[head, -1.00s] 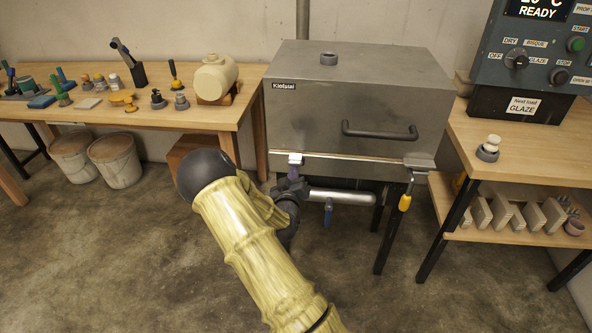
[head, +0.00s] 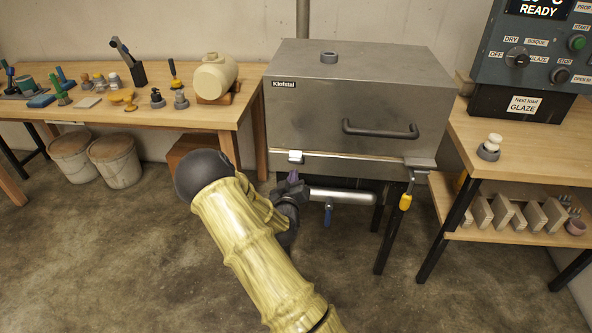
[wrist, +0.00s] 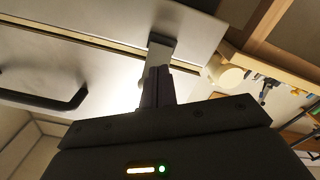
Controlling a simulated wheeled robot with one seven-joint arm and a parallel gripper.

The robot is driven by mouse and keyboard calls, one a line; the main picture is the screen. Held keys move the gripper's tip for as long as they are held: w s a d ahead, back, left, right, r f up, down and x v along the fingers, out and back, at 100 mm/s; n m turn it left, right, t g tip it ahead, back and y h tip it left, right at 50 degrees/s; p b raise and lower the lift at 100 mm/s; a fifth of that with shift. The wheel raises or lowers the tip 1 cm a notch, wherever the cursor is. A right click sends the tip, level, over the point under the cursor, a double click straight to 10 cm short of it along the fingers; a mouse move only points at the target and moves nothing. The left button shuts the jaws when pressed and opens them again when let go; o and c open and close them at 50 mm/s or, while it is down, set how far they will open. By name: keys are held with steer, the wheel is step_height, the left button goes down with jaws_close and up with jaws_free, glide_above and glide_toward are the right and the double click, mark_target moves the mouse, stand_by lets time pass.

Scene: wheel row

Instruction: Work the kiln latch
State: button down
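The kiln (head: 355,105) is a grey metal box with a dark bar handle (head: 380,130) on its front. A small metal latch part (head: 295,156) sits at the lower left of the front seam; it also shows in the wrist view (wrist: 163,48). At the lower right a latch lever with a yellow grip (head: 405,201) hangs down. My gripper (head: 293,175) is just below the left latch part, its purplish fingers pointing up at it. In the wrist view the fingers (wrist: 157,86) are close together and overlap the latch part's lower end; whether they grip it is unclear.
A wooden bench (head: 215,118) with tools and a cream vessel (head: 215,77) stands left. A control panel (head: 535,50) and shelf table (head: 550,160) stand right. The floor in front is open.

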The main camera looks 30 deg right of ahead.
steer(key=v, duration=0.6)
stand_by(0.3)
stand_by(0.4)
steer(key=s+a+m+g+y, duration=0.2)
steer(key=s+a+g+y, duration=0.6)
steer(key=a, duration=0.1)
steer(key=s+a+r+n+g+y, duration=0.1)
steer(key=s+a+r+g, duration=0.15)
steer(key=s, duration=0.45)
steer(key=s+a+r+n+g+y, duration=0.1)
steer(key=s+a+r+n+g, duration=0.15)
steer(key=s, duration=0.35)
step_height(320, 180, up, 23)
steer(key=p, duration=2.2)
steer(key=shift+s+r+m+t+p, duration=0.2)
steer(key=shift+s+m+t+p, duration=0.15)
steer(key=shift+s, duration=0.1)
